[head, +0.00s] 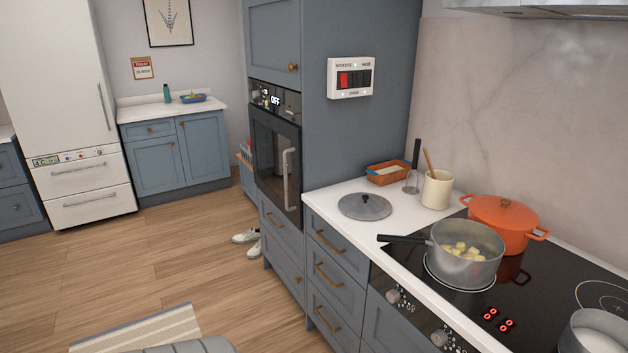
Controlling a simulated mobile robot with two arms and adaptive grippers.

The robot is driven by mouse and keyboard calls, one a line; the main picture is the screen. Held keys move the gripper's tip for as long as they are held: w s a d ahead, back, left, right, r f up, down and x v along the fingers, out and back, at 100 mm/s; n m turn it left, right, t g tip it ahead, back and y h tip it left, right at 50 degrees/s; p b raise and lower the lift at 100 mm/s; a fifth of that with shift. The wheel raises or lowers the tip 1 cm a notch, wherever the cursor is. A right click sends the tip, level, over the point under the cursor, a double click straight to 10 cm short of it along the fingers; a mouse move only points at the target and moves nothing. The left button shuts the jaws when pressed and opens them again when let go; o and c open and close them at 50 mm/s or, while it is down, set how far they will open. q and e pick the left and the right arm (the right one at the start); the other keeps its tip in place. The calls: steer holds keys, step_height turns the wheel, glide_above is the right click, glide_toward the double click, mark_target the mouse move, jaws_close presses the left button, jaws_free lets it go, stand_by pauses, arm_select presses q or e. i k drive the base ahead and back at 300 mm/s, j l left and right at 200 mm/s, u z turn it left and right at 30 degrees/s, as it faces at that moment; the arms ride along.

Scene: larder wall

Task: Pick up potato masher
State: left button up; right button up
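The potato masher (413,169) stands upright on the white counter, its black handle up and its metal head down on the worktop. It is beside a cream crock (437,190) that holds a wooden utensil, and close to an orange-brown dish (388,174) behind it to the left. Neither of my grippers shows in the head view.
A grey pot lid (365,206) lies on the counter. On the black hob (490,290) stand a saucepan (466,254) with pale chunks, its handle pointing left, and an orange lidded pot (505,222). Another pan (594,332) is at bottom right. Wooden floor (170,260) is open at left.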

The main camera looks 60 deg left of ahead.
mark_target(410, 190)
steer(key=u, duration=1.3)
